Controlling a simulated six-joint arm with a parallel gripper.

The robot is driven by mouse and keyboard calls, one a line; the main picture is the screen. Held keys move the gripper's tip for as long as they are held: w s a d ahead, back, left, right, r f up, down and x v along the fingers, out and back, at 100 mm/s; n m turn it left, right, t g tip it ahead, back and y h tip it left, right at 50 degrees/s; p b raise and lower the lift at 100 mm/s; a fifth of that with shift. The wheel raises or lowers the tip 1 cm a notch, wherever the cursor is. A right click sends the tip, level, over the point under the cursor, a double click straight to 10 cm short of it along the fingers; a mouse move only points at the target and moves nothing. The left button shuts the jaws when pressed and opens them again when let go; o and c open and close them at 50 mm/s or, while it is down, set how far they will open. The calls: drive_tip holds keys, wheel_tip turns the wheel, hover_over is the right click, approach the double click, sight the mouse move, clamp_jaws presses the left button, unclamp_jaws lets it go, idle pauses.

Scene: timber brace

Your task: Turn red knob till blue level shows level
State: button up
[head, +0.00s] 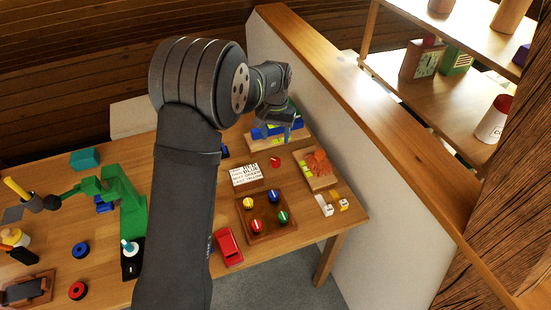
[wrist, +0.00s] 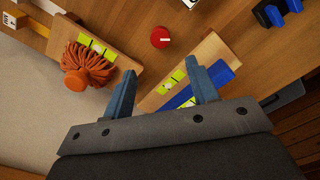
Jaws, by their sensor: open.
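A round red knob (wrist: 160,37) with a white mark stands on the table just beyond my fingertips in the wrist view. It also shows in the head view (head: 275,161). The blue level (wrist: 215,80) lies on a wooden board, partly hidden behind my right finger. In the head view, the blue level (head: 268,132) is partly covered by my gripper. Yellow-green vials show beside the blue; I cannot read their bubbles. My gripper (wrist: 158,70) is open and empty, above the table near the board. In the head view, my gripper (head: 291,131) hangs over the level.
A wooden tray (head: 265,236) holds several coloured knobs, one of them red. An orange tufted object (wrist: 88,65) sits on another board with yellow-green vials. A printed sign (head: 245,174), a red toy car (head: 228,246) and a pale wall (head: 345,190) are near.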

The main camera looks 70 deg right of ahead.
sight(275, 160)
wheel_tip(275, 160, down, 12)
drive_tip(key=shift+r, duration=0.2)
drive_tip(key=shift+c, duration=0.3)
drive_tip(key=c, duration=0.9)
drive_tip(key=shift+m, duration=2.8)
drive_tip(key=o, duration=1)
drive_tip(key=shift+c, duration=0.2)
drive_tip(key=shift+r, duration=0.1)
wheel_tip(275, 160, up, 17)
drive_tip(key=shift+r, duration=0.15)
